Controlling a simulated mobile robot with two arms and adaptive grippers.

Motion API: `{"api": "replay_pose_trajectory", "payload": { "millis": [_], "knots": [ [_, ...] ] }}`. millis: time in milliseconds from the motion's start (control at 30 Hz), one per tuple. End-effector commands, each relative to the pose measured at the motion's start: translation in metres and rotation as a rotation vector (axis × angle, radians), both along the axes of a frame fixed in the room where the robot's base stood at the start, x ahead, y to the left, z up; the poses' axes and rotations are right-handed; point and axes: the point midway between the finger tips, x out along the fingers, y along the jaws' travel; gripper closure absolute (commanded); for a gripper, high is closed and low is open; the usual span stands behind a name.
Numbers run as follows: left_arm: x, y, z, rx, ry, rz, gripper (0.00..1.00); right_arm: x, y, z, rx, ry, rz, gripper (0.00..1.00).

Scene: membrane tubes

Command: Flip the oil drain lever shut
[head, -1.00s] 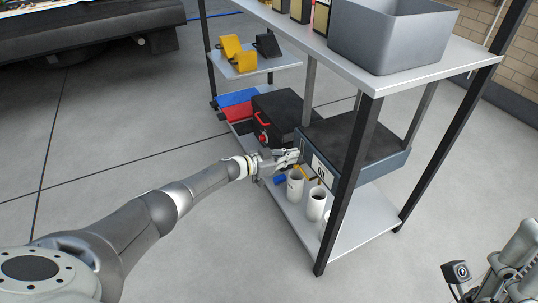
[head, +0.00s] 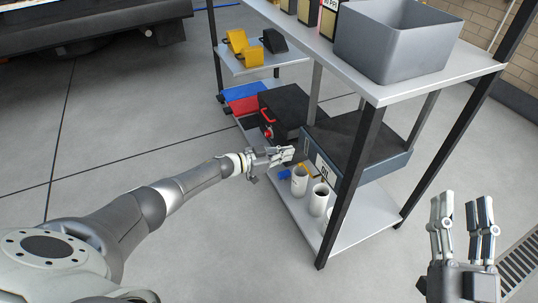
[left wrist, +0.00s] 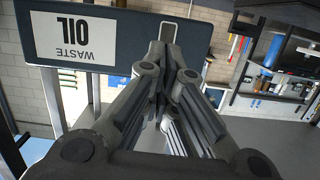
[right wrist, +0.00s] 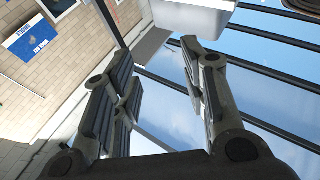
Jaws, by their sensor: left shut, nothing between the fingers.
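The dark waste oil tank (head: 395,160) sits on the lower part of the metal rack, its white OIL label (head: 324,171) facing left. The label shows upside down in the left wrist view (left wrist: 74,39). A small yellow-orange part (head: 307,172), perhaps the drain lever, shows below the tank front; its position is too small to tell. My left gripper (head: 290,154) is shut and empty, just left of the tank front and apart from it. In the left wrist view its fingers (left wrist: 165,50) cover part of the tank. My right gripper (head: 462,203) is open and empty, away from the rack.
White cylinders (head: 299,181) and a blue item (head: 284,175) stand on the bottom shelf (head: 345,240) below the left gripper. A black case (head: 285,108) is behind. A black rack post (head: 352,185) stands right of the label. A grey bin (head: 395,45) is on top. The floor at left is clear.

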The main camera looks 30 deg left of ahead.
Motion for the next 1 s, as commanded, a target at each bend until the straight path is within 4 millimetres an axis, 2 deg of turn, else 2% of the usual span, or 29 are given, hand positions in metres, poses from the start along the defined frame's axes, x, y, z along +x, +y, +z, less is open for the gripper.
{"api": "replay_pose_trajectory", "payload": {
  "millis": [300, 600, 800, 1000],
  "knots": [
    [-0.023, 0.017, 0.006, 0.001, 0.002, 0.0, 1.0, 0.01, -0.005, -0.052, -0.079, 0.293, -0.017, 0.6],
    [-0.042, 0.031, 0.011, -0.001, 0.001, -0.001, 1.0, 0.004, -0.013, -0.098, -0.139, 0.529, -0.032, 0.6],
    [-0.047, 0.036, 0.012, 0.0, -0.001, -0.001, 1.0, 0.0, -0.016, -0.112, -0.157, 0.6, -0.036, 0.6],
    [-0.048, 0.036, 0.012, 0.0, -0.001, -0.001, 1.0, -0.001, -0.017, -0.114, -0.16, 0.613, -0.037, 0.6]
  ]
}}
